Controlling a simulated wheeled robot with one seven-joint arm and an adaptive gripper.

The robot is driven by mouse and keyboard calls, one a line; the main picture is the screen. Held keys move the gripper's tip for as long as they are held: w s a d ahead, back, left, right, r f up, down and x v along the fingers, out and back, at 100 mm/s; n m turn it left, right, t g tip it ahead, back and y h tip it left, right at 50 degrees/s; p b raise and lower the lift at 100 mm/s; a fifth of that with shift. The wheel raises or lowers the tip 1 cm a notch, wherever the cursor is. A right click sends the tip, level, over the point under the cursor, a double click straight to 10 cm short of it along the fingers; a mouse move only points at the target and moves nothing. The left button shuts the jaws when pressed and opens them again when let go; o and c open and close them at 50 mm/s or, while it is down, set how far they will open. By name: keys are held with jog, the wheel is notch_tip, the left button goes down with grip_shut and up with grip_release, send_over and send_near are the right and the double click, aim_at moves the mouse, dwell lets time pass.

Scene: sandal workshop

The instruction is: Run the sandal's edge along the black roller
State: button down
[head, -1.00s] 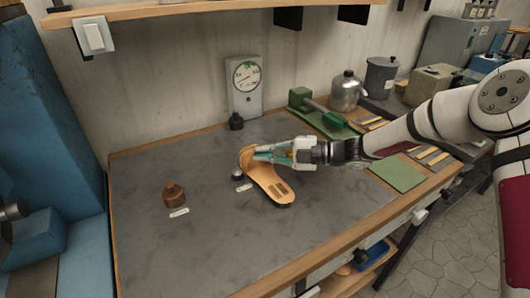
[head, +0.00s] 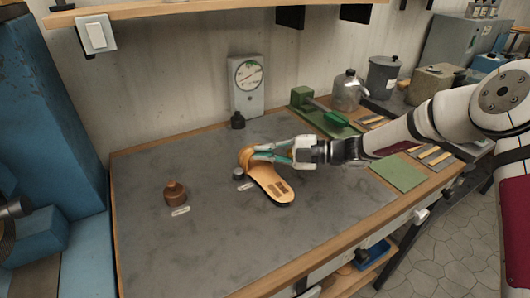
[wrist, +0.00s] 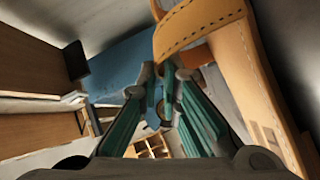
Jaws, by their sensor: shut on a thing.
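In the wrist view the sandal (wrist: 262,75) fills the right side, beside the teal fingers (wrist: 165,95). A small dark roller (head: 238,174) stands close against the sandal's left edge, with a white label beside it; I cannot tell whether they touch. Another black piece (head: 237,120) stands at the gauge's foot.
A brown knobbed piece (head: 175,194) stands at left with a label. A dial gauge (head: 247,84) stands by the wall. A green tool (head: 325,113), metal pot (head: 348,91) and green mat (head: 397,174) lie right. The bench front (head: 225,245) is clear.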

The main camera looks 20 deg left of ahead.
jog(key=shift+w+a+r+b, duration=0.1)
jog(key=shift+w+a+b, duration=0.3)
jog(key=shift+a, duration=0.25)
jog(key=shift+w+a+b, duration=0.4)
jog(key=shift+a+b, duration=0.05)
jog(key=shift+a, duration=0.35)
jog(key=shift+w+a+b, duration=0.35)
jog(key=shift+a+b, duration=0.1)
jog(key=shift+a, duration=0.35)
dwell(1.3)
jog(key=shift+w+a+b, duration=0.25)
jog(key=shift+a+b, duration=0.05)
jog(key=shift+a, duration=0.05)
jog(key=shift+w+a, duration=0.2)
jog(key=shift+a, duration=0.05)
jog(key=shift+w+a+b, duration=0.6)
jog(key=shift+a+b, duration=0.1)
jog(key=shift+a, duration=0.1)
jog(key=shift+w+a+b, duration=0.6)
jog(key=shift+a+b, duration=0.1)
jog(key=shift+a, duration=0.1)
dwell(1.7)
jog(key=shift+w+a+b, duration=0.4)
jog(key=shift+a, duration=0.1)
